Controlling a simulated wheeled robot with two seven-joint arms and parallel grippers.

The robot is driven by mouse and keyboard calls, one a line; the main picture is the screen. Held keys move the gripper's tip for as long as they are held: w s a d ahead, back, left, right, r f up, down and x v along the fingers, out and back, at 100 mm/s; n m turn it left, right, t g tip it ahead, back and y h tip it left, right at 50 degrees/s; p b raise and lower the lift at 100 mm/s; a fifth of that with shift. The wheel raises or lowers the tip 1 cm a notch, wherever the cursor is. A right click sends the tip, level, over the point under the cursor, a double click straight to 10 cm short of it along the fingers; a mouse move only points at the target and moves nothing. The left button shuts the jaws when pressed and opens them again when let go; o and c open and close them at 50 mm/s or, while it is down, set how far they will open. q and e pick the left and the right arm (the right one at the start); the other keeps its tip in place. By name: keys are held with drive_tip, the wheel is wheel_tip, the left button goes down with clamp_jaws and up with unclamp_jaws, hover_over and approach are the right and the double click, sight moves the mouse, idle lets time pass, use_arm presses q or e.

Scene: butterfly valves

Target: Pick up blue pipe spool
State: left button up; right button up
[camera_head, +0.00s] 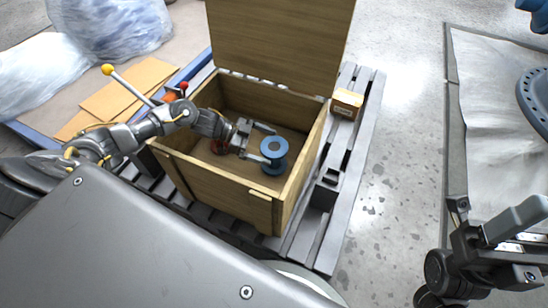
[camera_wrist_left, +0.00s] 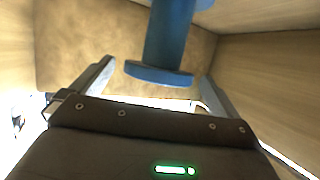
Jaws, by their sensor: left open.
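The blue pipe spool (camera_head: 274,148) stands in an open wooden crate (camera_head: 215,188), with its round flange facing up. My left gripper (camera_head: 268,143) reaches down into the crate from the left, open, its fingers pointing at the spool. In the left wrist view, the spool's pipe and flange (camera_wrist_left: 160,72) show between the two finger tips (camera_wrist_left: 155,78), with space on both sides. I see no contact. My right gripper (camera_head: 520,245) is at the lower right, away from the crate, with its fingers apart and nothing between them.
The crate's raised lid (camera_head: 280,40) stands at the back, and its walls surround the left gripper. The crate sits on a grey pallet (camera_head: 340,215) with a small cardboard box (camera_head: 347,103). A large blue disc (camera_head: 535,100) is at far right.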

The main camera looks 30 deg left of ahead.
use_arm(q)
drive_tip(key=x, duration=0.2)
drive_tip(key=shift+w+d+f+b, duration=0.1)
drive_tip(key=shift+d+f+b, duration=0.15)
drive_tip(key=shift+f+b, duration=0.1)
drive_tip(key=shift+w+d, duration=0.1)
drive_tip(key=shift+d, duration=0.2)
drive_tip(key=shift+r, duration=0.1)
drive_tip(key=c, duration=1.4)
